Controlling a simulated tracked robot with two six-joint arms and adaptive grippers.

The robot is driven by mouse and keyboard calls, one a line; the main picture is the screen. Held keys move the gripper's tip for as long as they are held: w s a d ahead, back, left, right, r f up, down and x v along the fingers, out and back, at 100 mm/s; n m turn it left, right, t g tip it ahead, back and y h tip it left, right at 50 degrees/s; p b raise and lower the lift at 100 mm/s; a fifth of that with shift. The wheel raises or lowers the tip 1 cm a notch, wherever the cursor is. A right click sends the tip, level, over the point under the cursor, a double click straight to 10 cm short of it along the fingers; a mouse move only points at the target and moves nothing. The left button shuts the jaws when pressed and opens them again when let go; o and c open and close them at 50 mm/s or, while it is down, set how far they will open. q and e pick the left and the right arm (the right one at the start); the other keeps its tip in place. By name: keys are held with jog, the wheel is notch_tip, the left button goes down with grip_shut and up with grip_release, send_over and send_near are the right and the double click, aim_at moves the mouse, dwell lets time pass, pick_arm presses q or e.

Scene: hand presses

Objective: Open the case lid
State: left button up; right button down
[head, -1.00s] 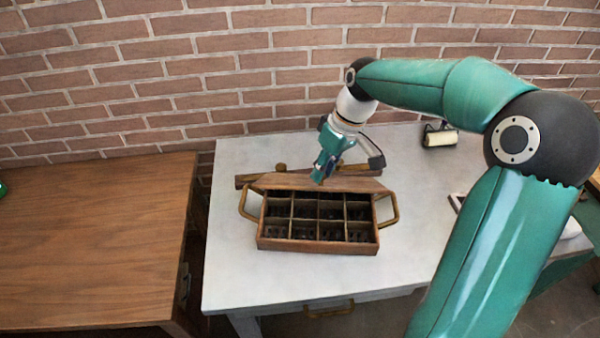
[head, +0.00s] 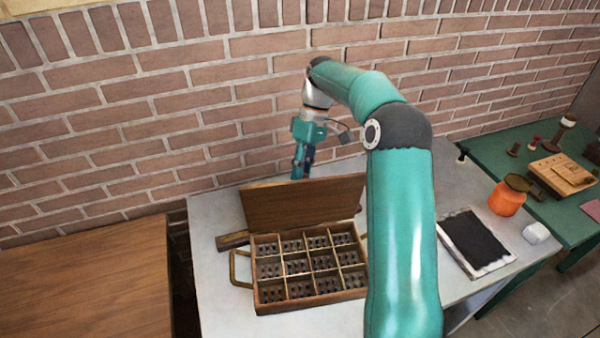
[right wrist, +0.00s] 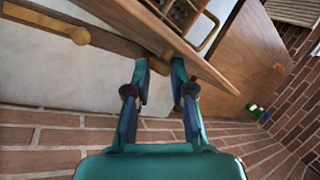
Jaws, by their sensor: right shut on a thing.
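The wooden case (head: 312,304) stands on the pale table with its compartments uncovered, several dark pieces in each. Its wooden lid (head: 305,205) stands raised along the back edge, inner face towards the head camera. My right gripper (head: 299,172) is at the lid's upper edge, fingers pointing down. In the right wrist view, its two fingers (right wrist: 160,70) are close to the lid (right wrist: 212,72), with a brass knob between them; the exact contact is unclear. My left gripper is not in view.
A brass handle (head: 238,270) sticks out of the case's left side. A dark pad (head: 475,240), a white block (head: 536,233) and an orange jar (head: 507,197) are to the right. A brick wall rises close behind.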

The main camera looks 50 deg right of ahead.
jog(key=shift+w+d+f+g+y, duration=0.3)
jog(key=shift+w+d+f+g, duration=0.15)
jog(key=shift+w, duration=0.25)
jog(key=shift+w+d+f+g+y, duration=0.35)
jog(key=shift+w+f, duration=0.1)
jog(key=shift+w, duration=0.25)
jog(key=c, duration=1.3)
grip_release()
jog(key=o, duration=0.3)
jog(key=shift+w+f, duration=0.1)
jog(key=shift+w, duration=0.3)
jog(key=shift+s+r, duration=0.25)
jog(key=shift+s, duration=0.05)
jog(key=shift+w, duration=0.1)
